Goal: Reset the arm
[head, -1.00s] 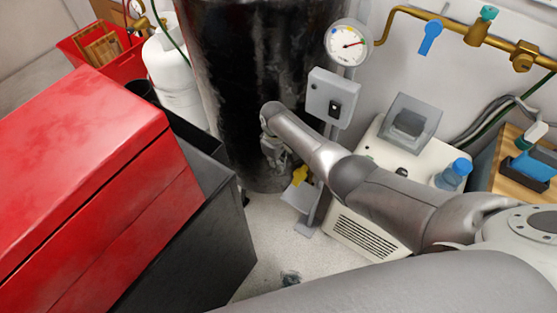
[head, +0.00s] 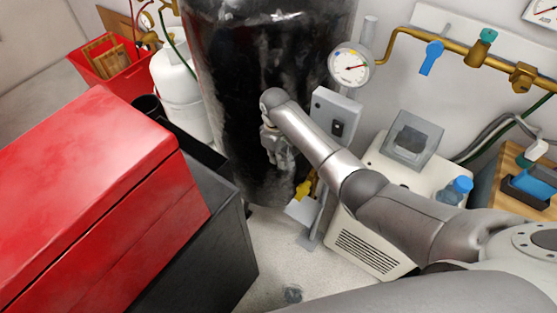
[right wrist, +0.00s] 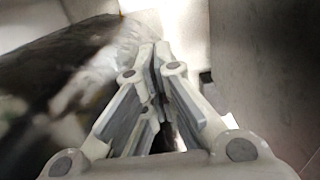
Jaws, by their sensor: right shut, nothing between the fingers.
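My right arm reaches in from the lower right in the head view. My right gripper (head: 283,160) hangs at its end, in front of the large black cylinder (head: 225,100). In the right wrist view the fingers of the right gripper (right wrist: 155,55) meet at the tips, shut with nothing between them. The wrist picture is blurred around the fingers. I cannot tell whether the gripper touches the cylinder. My left gripper shows in neither view.
A red box (head: 85,200) with a dark side fills the left. A grey post carries a switch box (head: 334,115) and a dial gauge (head: 350,66). A cream machine (head: 365,240) with a blue-capped bottle (head: 455,191) stands right. Some floor (head: 270,265) is clear.

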